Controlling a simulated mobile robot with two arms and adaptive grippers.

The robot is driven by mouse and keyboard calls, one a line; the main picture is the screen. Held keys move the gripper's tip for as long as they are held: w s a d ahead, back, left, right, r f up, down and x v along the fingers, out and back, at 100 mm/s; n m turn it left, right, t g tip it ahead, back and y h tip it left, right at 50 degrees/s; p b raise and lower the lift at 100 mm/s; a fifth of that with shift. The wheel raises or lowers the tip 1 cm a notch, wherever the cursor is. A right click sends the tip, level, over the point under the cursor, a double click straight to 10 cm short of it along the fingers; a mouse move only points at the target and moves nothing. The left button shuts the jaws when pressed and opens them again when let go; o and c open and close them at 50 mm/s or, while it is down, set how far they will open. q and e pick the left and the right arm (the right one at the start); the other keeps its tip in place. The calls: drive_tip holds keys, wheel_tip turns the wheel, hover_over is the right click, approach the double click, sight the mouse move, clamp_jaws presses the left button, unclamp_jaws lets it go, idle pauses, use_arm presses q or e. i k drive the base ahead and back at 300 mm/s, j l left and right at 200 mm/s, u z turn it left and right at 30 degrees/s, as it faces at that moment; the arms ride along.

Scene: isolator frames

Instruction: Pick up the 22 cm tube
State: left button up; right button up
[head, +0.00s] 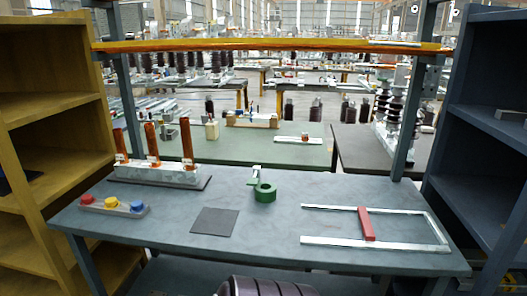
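I cannot tell which thing is the 22 cm tube. Three upright orange-brown posts (153,143) of differing heights stand on a pale metal base (158,173) at the back left of the grey table (270,215). A dark ribbed cylinder (265,287) shows at the bottom centre, cut off by the picture edge; what it belongs to is unclear. Neither of my grippers is in view.
The table also holds a tray (113,208) with red, yellow and blue knobs, a dark square mat (215,221), a green ring-shaped piece (265,192) and a metal U-frame (375,243) with a red bar (366,224). Shelves (50,120) stand left and right (490,140).

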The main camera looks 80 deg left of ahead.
sight(122, 156)
drive_tip(key=u, duration=1.85)
drive_tip(key=j+u, duration=0.15)
drive_tip(key=u, duration=0.3)
drive_tip(key=i+u, duration=0.15)
drive_tip(key=u, duration=0.25)
drive_tip(key=i+j+u, duration=0.1)
drive_tip(key=u, duration=0.35)
drive_tip(key=i+u, duration=0.15)
drive_tip(key=u, duration=0.25)
